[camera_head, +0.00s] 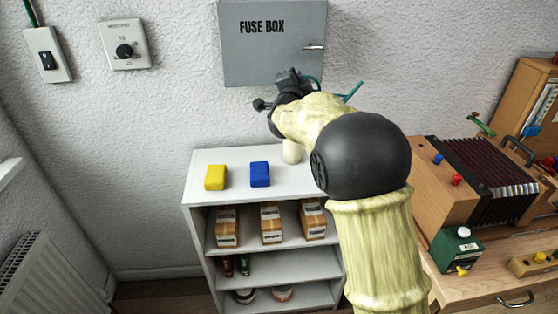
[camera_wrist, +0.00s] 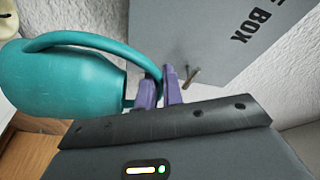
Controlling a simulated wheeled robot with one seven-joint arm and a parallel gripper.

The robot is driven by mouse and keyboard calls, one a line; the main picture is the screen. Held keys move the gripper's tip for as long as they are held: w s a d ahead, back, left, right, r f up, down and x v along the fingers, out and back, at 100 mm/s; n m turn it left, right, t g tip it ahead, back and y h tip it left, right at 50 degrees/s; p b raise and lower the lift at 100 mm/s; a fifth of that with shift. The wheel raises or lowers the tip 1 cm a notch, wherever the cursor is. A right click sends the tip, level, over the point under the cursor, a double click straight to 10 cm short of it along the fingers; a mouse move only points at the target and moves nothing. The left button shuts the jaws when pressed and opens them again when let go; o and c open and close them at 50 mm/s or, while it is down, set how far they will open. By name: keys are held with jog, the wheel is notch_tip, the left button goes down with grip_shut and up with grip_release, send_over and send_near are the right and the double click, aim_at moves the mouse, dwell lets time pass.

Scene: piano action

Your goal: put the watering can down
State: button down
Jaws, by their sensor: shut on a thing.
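The teal watering can (camera_wrist: 62,80) fills the left of the wrist view, its curved handle running to my gripper (camera_wrist: 161,88). My gripper's purple fingers are shut on this handle. In the head view my gripper (camera_head: 287,84) is held up in front of the fuse box, above the white shelf unit (camera_head: 203,165). There only thin teal parts of the watering can (camera_head: 352,92) show; my arm hides the rest. No surface is seen touching the can.
A yellow block (camera_head: 215,177), a blue block (camera_head: 259,174) and a pale rounded object (camera_head: 291,151) stand on the shelf top. Bare top lies between and around the blocks. The fuse box (camera_head: 262,55) is on the wall.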

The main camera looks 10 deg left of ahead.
notch_tip(320, 180, down, 13)
jog(key=shift+w+f, duration=0.15)
jog(key=shift+f, duration=0.05)
jog(key=shift+f, duration=2.25)
jog(key=shift+f, duration=0.15)
jog(key=c, duration=1.5)
grip_release()
jog(key=shift+c, duration=0.2)
jog(key=shift+r, duration=0.25)
